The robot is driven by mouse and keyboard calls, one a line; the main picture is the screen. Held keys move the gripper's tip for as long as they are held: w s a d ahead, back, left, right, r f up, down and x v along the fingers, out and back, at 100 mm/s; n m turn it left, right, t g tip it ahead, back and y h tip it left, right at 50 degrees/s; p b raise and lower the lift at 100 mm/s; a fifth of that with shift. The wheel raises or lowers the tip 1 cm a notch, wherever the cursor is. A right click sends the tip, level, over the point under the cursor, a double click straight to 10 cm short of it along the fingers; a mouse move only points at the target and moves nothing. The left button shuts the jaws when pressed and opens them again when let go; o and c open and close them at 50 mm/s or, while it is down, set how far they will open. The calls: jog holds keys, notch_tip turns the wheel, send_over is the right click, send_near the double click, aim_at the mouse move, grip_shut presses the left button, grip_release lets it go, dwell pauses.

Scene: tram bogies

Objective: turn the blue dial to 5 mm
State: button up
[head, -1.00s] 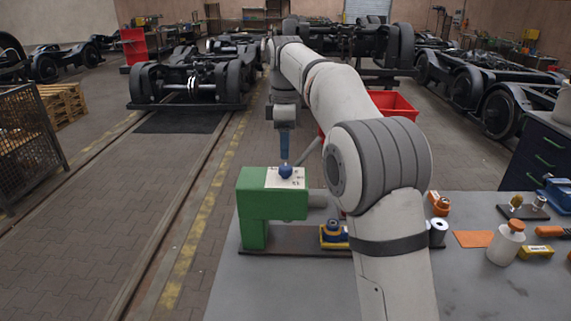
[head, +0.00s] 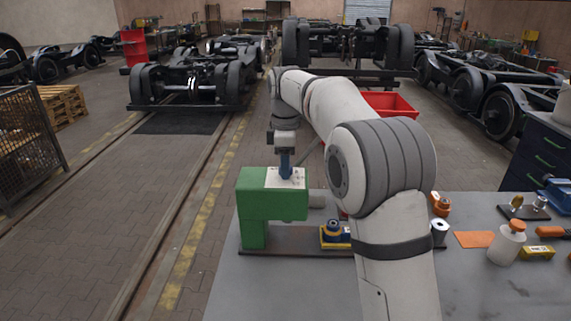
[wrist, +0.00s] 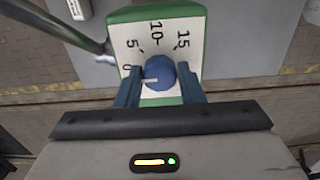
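The blue dial (wrist: 160,71) sits on a white scale plate (wrist: 127,40) marked 0, 5, 10 and 15 in the wrist view. Its white pointer line points left, toward the 0 mark. My gripper (wrist: 160,84) has one blue finger on each side of the dial, very close to it; I cannot tell whether they press on it. In the head view my gripper (head: 286,172) is down at the plate on top of the green gauge body (head: 253,205), and the dial is hidden by the fingers.
The green body stands on a dark base on the grey bench (head: 290,285). To the right are an orange pad (head: 473,239), a white bottle (head: 507,245) and several small items. A metal rod (wrist: 75,32) reaches the gauge's left side.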

jog(key=c, duration=0.5)
jog(key=shift+r, duration=0.1)
jog(key=m+p, duration=0.2)
jog(key=m, duration=0.1)
jog(key=shift+m+p, duration=0.3)
jog(key=shift+m, duration=0.1)
jog(key=m+p, duration=0.2)
jog(key=m, duration=0.2)
jog(key=shift+m, duration=0.4)
jog(key=o, duration=1)
jog(key=shift+c, duration=0.2)
